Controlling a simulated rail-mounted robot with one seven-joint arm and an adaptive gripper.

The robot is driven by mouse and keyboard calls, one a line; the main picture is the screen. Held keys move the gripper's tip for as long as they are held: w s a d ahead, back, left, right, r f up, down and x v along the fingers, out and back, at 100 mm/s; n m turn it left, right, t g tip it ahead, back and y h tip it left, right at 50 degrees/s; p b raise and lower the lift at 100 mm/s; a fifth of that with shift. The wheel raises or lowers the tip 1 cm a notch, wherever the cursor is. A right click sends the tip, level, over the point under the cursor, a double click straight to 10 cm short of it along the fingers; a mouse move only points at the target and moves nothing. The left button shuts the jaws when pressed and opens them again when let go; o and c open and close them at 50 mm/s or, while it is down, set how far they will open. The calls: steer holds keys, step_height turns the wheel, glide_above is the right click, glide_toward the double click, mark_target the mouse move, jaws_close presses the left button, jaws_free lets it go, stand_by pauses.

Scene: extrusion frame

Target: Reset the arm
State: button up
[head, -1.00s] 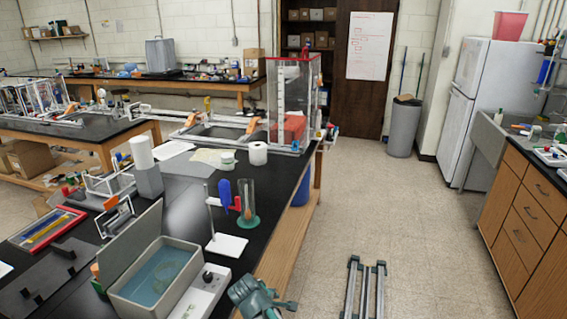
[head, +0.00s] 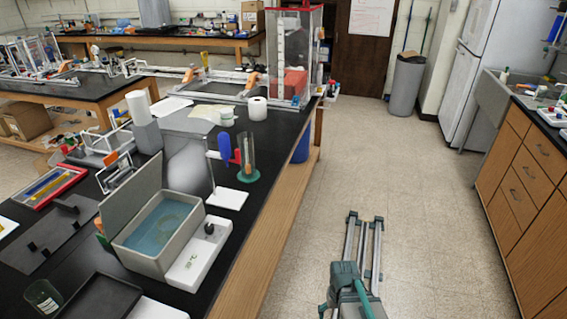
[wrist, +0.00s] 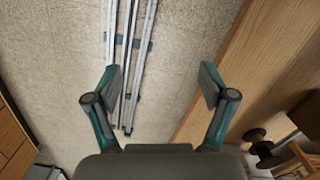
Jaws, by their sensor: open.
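My gripper (wrist: 157,86) is open in the wrist view, its two teal and grey fingers spread wide with nothing between them. It points down over the bare tiled floor (wrist: 65,60), with my rail far below. In the head view, a teal and grey part of my arm shows at the bottom edge, over the near end of my rail and right of the bench. I cannot make out the fingers there.
The black-topped bench (head: 255,140) runs along the left, with a water bath (head: 160,225) near its edge. Its wooden side (wrist: 213,85) is close on the right in the wrist view. Wooden drawers (head: 520,190) stand at right. The floor aisle (head: 400,170) between is clear.

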steer(key=s+f+g+b, duration=0.6)
steer(key=s+f+b, duration=0.2)
steer(key=s+f, duration=1.5)
steer(key=s, duration=0.3)
steer(key=shift+f, duration=0.15)
